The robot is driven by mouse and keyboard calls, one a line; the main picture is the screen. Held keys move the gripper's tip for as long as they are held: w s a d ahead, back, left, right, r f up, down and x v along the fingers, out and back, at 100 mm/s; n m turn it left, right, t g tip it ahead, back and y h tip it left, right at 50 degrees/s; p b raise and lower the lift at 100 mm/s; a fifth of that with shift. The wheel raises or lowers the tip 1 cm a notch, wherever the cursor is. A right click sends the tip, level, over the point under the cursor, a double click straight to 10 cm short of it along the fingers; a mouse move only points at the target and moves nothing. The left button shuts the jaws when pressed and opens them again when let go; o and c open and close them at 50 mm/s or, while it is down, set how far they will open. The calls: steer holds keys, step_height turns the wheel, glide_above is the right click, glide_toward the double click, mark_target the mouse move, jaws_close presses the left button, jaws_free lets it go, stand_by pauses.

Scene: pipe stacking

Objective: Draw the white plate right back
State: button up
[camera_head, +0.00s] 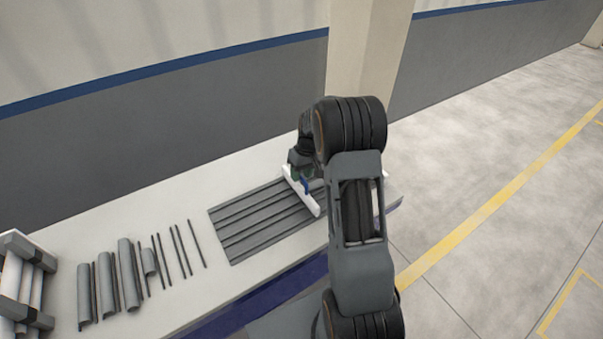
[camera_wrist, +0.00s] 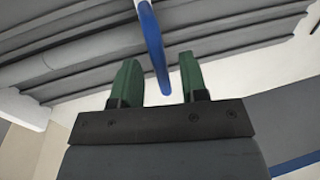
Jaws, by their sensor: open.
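The white plate (camera_head: 311,205) stands as a narrow white strip across the grey ribbed tray (camera_head: 240,232), near the tray's right part in the head view. A blue handle (camera_head: 305,187) rises from it. My gripper (camera_head: 297,173) is at the plate, partly hidden by my own arm. In the wrist view, the green fingers of my gripper (camera_wrist: 157,82) are open, and the blue handle (camera_wrist: 152,45) passes between their tips with gaps on both sides. My arm hides the tray's right end.
Several grey pipes and half-pipes (camera_head: 128,275) and thin dark rods (camera_head: 180,251) lie on the table (camera_head: 160,207) left of the tray. A rack with white pipes (camera_head: 18,280) stands at the far left. A wall and pillar (camera_head: 365,50) rise behind the table.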

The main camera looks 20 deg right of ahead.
jaws_close()
stand_by(0.4)
